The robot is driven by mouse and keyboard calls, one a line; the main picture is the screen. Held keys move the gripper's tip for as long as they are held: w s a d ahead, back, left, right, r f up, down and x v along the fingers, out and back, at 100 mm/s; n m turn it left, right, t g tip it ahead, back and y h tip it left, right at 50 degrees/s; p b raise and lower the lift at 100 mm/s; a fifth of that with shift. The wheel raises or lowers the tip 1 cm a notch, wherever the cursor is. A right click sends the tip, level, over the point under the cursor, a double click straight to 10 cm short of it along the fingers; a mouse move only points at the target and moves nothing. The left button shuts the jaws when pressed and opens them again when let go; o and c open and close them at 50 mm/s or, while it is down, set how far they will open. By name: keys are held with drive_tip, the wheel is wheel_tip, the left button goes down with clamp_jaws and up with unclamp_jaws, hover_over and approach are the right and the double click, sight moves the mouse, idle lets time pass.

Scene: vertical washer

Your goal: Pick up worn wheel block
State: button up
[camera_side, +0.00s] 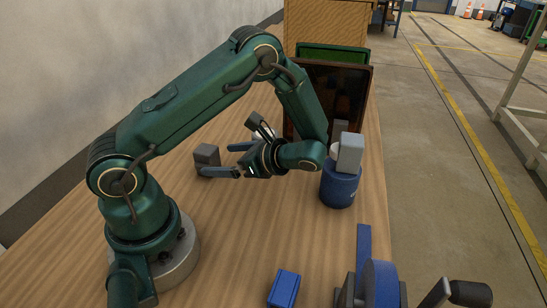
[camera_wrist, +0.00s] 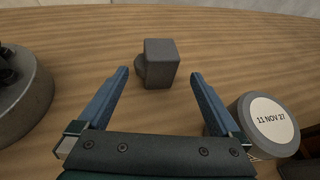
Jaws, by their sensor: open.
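A dark grey block (camera_side: 206,158), which appears to be the worn wheel block, sits on the wooden table at the left. In the wrist view the block (camera_wrist: 162,62) has a rounded bulge on its left side. My gripper (camera_side: 217,160) is open, its blue fingers pointing at the block.
A round thing labelled "11 NOV 27" (camera_wrist: 270,122) stands near the right finger in the wrist view. A blue cylinder (camera_side: 340,187) bears a light grey block (camera_side: 350,153). A small blue block (camera_side: 284,288) and a blue cranked device (camera_side: 380,285) are in front. A dark framed panel (camera_side: 345,90) stands behind.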

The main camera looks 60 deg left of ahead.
sight(214, 162)
drive_tip(key=shift+s+a+f, duration=0.1)
drive_tip(key=shift+s+f, duration=0.3)
drive_tip(key=shift+f, duration=0.1)
drive_tip(key=shift+x, duration=2.45)
drive_tip(key=shift+r, duration=0.1)
drive_tip(key=shift+c, duration=0.3)
drive_tip(key=c, duration=1.3)
drive_tip(key=shift+o, duration=0.2)
